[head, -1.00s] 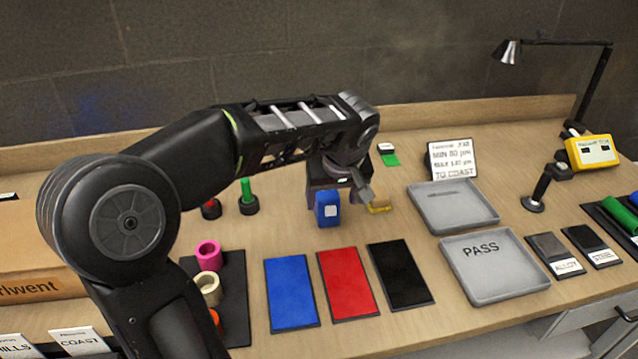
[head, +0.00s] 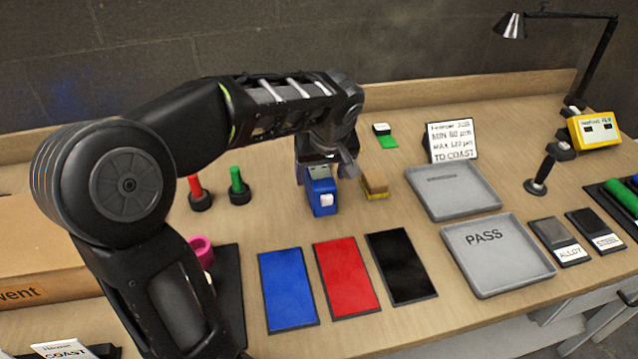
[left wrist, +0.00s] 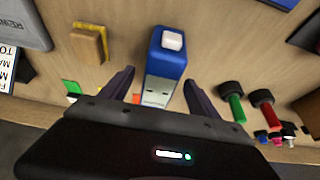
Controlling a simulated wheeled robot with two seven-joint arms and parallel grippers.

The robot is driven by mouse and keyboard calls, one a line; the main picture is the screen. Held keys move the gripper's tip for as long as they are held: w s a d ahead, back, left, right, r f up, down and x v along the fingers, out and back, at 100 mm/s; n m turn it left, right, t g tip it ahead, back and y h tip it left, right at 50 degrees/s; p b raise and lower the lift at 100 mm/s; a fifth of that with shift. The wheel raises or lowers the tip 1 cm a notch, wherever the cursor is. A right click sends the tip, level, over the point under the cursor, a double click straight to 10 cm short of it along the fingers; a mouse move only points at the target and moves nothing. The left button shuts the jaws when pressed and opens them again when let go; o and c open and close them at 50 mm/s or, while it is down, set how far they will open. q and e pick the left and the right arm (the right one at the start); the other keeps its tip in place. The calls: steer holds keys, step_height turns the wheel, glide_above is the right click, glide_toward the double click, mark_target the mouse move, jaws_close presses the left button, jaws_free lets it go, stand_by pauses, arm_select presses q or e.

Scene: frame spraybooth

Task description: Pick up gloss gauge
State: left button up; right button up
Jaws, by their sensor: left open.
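The gloss gauge, as I take it, is the blue block-shaped device (head: 320,195) with a white button, standing on the bench in the head view. In the left wrist view the gauge (left wrist: 171,62) shows its blue body and a grey labelled face. My left gripper (head: 333,168) is at the gauge's far side in the head view, partly hidden by its own arm. In the left wrist view its open fingers (left wrist: 160,86) lie on either side of the gauge's grey end, with gaps visible. My right gripper is out of view.
A tan block with a yellow base (head: 375,183) stands close right of the gauge. Red (head: 198,193) and green (head: 237,186) handled items stand to the left. Blue (head: 287,289), red (head: 345,278) and black (head: 401,266) panels lie in front. The PASS tray (head: 497,268) is to the right.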

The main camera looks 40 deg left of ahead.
arm_select(q)
steer(key=shift+f, duration=0.2)
steer(key=shift+p+x, duration=0.35)
steer(key=shift+x, duration=2.35)
steer(key=shift+s+d, duration=0.1)
steer(key=shift+s, duration=0.05)
jaws_close()
